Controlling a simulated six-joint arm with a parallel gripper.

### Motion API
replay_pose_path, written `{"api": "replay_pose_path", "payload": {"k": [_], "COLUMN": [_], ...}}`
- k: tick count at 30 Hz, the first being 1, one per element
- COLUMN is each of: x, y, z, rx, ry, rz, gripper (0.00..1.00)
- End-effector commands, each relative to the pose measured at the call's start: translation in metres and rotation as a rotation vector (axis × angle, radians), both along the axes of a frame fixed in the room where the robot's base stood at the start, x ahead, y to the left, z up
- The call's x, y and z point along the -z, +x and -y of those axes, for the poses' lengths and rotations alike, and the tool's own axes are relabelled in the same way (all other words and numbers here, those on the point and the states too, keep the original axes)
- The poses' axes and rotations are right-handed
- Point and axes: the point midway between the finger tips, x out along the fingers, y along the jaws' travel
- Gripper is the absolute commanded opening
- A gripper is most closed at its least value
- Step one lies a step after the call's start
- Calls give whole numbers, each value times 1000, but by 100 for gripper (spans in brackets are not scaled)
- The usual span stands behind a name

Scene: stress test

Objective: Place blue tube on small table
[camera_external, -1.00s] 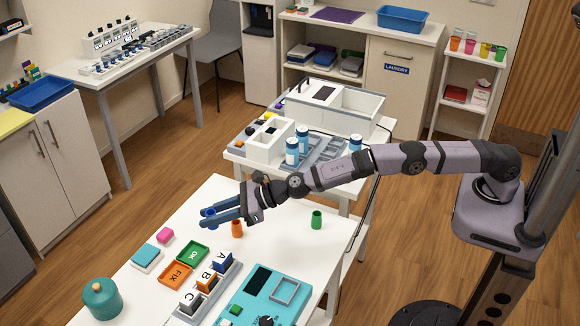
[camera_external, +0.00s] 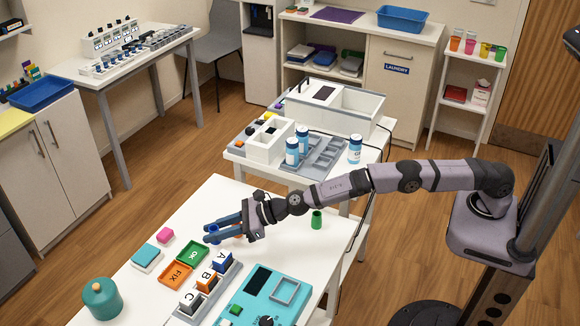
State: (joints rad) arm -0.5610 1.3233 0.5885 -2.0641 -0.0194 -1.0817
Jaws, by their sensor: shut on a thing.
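My gripper (camera_external: 212,234) has blue fingers and is over the white front table (camera_external: 240,190), pointing left. It is shut on the blue tube (camera_external: 214,231), which shows between the fingertips and looks upright. Its lower part is hidden by the near finger, and I cannot tell whether it touches the table. A green tube (camera_external: 316,219) stands on the table to the right of my gripper. An orange tube is mostly hidden behind the fingers.
Green and orange trays (camera_external: 192,253), lettered blocks (camera_external: 207,280) and a teal device (camera_external: 262,297) lie in front of my gripper. A second white table (camera_external: 238,160) with bottles and bins stands behind.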

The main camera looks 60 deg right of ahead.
Motion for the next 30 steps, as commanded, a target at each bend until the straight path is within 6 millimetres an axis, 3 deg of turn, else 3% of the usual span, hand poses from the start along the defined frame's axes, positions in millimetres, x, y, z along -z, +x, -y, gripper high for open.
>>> {"api": "replay_pose_path", "payload": {"k": [12,28,29,30], "x": [36,42,40,40], "y": [0,0,0,0], "z": [0,0,0,0], "rx": [0,0,0,0], "ry": [0,1,1,1], "rz": [0,-1,-1,-1], "gripper": [2,2,31,31]}}
